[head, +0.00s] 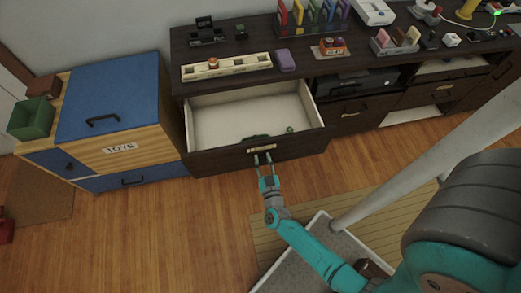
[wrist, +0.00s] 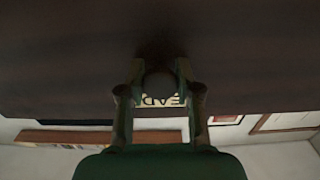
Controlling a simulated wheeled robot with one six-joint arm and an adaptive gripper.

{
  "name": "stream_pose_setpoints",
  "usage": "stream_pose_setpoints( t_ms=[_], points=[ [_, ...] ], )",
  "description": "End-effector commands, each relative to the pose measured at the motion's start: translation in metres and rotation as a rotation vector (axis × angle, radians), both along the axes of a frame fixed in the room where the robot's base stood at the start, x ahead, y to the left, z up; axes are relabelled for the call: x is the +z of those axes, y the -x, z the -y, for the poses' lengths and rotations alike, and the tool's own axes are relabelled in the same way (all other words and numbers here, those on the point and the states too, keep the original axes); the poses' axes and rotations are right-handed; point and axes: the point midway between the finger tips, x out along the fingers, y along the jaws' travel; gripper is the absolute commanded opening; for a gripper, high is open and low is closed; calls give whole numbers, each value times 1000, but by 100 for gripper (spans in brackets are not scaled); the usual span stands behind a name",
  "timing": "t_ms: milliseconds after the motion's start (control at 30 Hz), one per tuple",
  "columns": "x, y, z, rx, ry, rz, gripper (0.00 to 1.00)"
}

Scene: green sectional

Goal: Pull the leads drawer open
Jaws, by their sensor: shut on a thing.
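The leads drawer (head: 222,162) is a dark brown drawer in the long cabinet, and it stands well out with its pale inside showing. A small dark green item lies in it near the front, with a small round green thing beside it. My gripper (head: 263,160) is at the middle of the drawer front, just below its pale label. In the wrist view my gripper (wrist: 158,92) is shut on the drawer's handle, a dark rounded piece between the fingers. Part of the label (wrist: 160,100) shows there with the letters "EAD". The handle is mostly hidden by the fingers.
A wooden toy chest with a blue lid (head: 108,95) stands close left of the drawer. The cabinet top (head: 225,57) holds a cream tray and several small items. Other drawers and a dark device (head: 355,83) are to the right. Wood floor (head: 190,225) is clear in front.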

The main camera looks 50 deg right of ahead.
Motion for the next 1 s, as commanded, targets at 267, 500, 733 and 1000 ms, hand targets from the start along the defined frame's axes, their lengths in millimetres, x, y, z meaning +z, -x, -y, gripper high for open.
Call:
stream_pose_setpoints(
  t_ms=[267,500,733,1000],
  points=[
    [0,10,-7,0,0,0,0],
    [0,10,-7,-1,0,0,0],
    [0,10,-7,-1,0,0,59],
    [0,11,-8,0,0,0,59]
  ],
)
